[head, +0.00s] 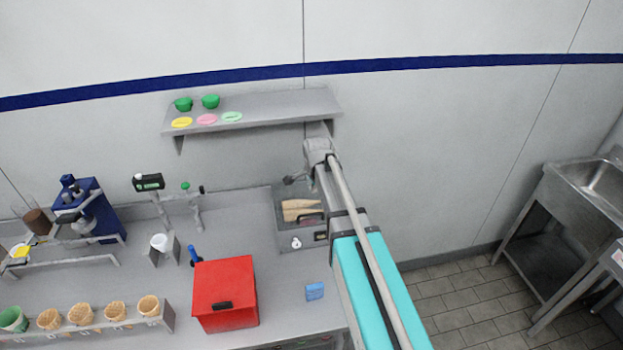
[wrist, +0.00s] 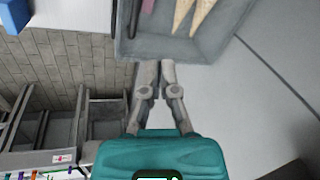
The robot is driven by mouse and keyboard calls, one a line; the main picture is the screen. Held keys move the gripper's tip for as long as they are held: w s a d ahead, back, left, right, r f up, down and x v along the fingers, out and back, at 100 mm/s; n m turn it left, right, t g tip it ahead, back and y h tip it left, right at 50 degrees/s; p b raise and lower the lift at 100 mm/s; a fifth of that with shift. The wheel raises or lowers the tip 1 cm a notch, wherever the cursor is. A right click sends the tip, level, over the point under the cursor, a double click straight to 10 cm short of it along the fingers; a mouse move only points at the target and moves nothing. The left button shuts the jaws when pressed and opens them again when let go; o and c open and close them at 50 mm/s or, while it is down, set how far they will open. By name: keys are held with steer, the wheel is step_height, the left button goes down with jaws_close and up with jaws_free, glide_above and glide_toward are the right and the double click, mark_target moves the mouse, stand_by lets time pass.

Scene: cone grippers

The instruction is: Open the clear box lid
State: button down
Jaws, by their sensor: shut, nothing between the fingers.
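The clear box (head: 279,212) stands at the right end of the counter, by the wall, with tan cones (head: 300,208) inside. A dark handle-like bar (head: 311,217) shows at its front; I cannot tell the lid's exact outline or angle. In the wrist view, the box's grey edge (wrist: 165,52) and pale cones (wrist: 205,15) show at the top. My gripper (head: 289,180) is over the back of the box. In the wrist view, my gripper (wrist: 158,63) is shut and empty, its fingertips close to the box edge; contact cannot be told.
A red box (head: 225,285) and a small blue block (head: 314,291) sit on the counter in front. A shelf (head: 270,110) with green cups hangs on the wall at upper left. A cone rack (head: 165,318) stands front left. Tiled floor lies right of the counter.

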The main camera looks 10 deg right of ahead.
steer(key=s+f+n+g+b, duration=0.1)
steer(key=s+f+n+b, duration=0.2)
steer(key=s, duration=0.4)
steer(key=s+f+n+g+b, duration=0.1)
steer(key=s+f+n+b, duration=0.1)
steer(key=s+n, duration=0.4)
steer(key=s+f+n+g+b, duration=0.1)
steer(key=s+f+n+b, duration=0.2)
steer(key=s, duration=0.7)
steer(key=shift+a+f+n+b, duration=0.2)
steer(key=shift+f+n+b, duration=0.1)
steer(key=shift+f+n, duration=0.75)
steer(key=shift+d+r, duration=0.1)
